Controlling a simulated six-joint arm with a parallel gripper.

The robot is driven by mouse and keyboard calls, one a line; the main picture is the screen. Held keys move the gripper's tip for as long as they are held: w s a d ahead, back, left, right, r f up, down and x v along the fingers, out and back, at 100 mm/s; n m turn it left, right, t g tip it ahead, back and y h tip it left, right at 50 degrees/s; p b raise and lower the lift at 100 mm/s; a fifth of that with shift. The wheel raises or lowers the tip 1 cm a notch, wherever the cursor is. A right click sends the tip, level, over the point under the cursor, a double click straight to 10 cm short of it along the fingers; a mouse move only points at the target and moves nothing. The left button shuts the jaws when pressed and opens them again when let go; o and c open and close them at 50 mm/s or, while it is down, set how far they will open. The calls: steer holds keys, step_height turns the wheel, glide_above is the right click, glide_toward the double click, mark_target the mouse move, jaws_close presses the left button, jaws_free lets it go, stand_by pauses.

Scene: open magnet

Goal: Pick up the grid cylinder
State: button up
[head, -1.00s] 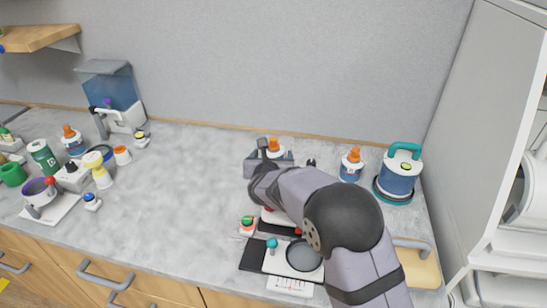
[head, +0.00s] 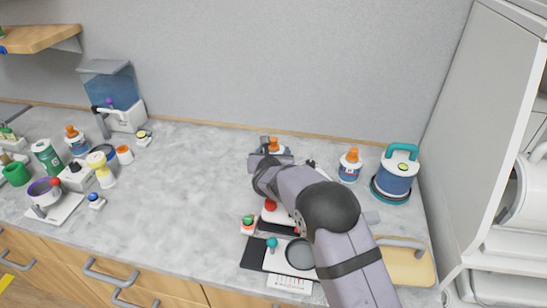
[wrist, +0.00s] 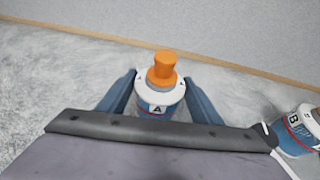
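No thing with a clear grid pattern can be made out, so I cannot tell which one is the grid cylinder. A white and blue bottle with an orange top and the letter A (wrist: 158,104) stands upright between my fingers in the wrist view. In the head view its orange top (head: 274,144) shows behind my gripper (head: 270,159). In the wrist view my gripper (wrist: 160,88) is open, with one blue-grey finger on each side of the bottle. I cannot tell whether either finger touches it. My wrist hides the bottle's lower part.
A similar bottle marked B (wrist: 300,130) stands to the right, also seen in the head view (head: 350,166). A blue canister with a teal handle (head: 397,172) stands beyond it. A black pan (head: 299,254) is near the front. The counter's middle left (head: 180,195) is clear.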

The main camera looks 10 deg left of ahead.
steer(key=shift+r, duration=0.1)
steer(key=c, duration=0.8)
steer(key=shift+r, duration=0.1)
step_height(320, 180, up, 10)
steer(key=shift+f, duration=0.1)
